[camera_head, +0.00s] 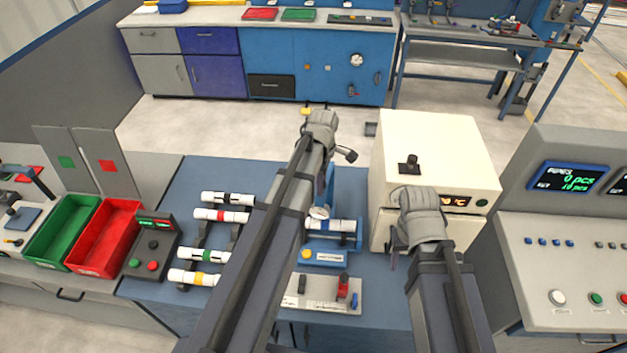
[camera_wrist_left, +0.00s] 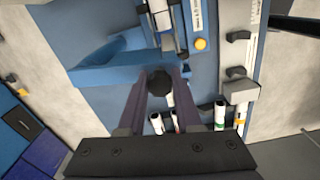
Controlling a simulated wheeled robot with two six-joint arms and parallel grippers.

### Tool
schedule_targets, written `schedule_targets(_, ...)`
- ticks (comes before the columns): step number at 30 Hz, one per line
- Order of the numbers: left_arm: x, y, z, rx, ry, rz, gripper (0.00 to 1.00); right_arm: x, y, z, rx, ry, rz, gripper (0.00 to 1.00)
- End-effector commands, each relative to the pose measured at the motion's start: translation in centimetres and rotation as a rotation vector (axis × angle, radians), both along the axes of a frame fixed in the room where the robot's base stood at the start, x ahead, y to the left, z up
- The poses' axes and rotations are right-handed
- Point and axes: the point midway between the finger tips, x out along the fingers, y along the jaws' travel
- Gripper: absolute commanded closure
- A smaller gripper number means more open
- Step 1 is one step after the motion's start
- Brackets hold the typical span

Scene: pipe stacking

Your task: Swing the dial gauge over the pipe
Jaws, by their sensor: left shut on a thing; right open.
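The blue swing arm (camera_wrist_left: 105,72) of the dial gauge crosses the left wrist view. My left gripper (camera_wrist_left: 159,88) is shut on the round black knob (camera_wrist_left: 158,80) on this arm. In the head view my left gripper hides most of the arm. The white dial (camera_head: 320,212) shows at the left end of the fixture. The pipe (camera_head: 340,225), white with a blue band, lies in the blue fixture (camera_head: 325,258). It also shows at the top of the left wrist view (camera_wrist_left: 162,18). My right gripper (camera_head: 394,260) is open in front of the oven, apart from the pipe.
Several banded pipes (camera_head: 228,198) lie on a black rack left of my left arm. Green (camera_head: 62,232) and red (camera_head: 103,238) bins stand further left. A cream oven (camera_head: 436,155) stands to the right. A grey plate with small parts (camera_head: 322,294) lies before the fixture.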

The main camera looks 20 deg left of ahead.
Motion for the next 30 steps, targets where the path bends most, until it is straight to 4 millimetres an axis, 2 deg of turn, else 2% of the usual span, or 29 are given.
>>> schedule_targets(9,0.2,-1.6,0.0,0.000,0.002,0.132,1.00,0.0,0.0,0.0,0.000,0.000,0.000,0.50)
schedule_targets(28,0.3,-2.0,0.0,-0.003,0.001,0.170,1.00,0.0,0.0,0.0,0.000,0.000,0.000,0.50)
schedule_targets(29,0.3,-2.0,0.0,-0.002,0.001,0.170,0.63,0.0,0.0,0.0,0.000,0.000,0.000,0.50)
schedule_targets(30,0.3,-2.0,0.0,-0.002,0.001,0.170,0.59,0.0,0.0,0.0,0.000,0.000,0.000,0.50)
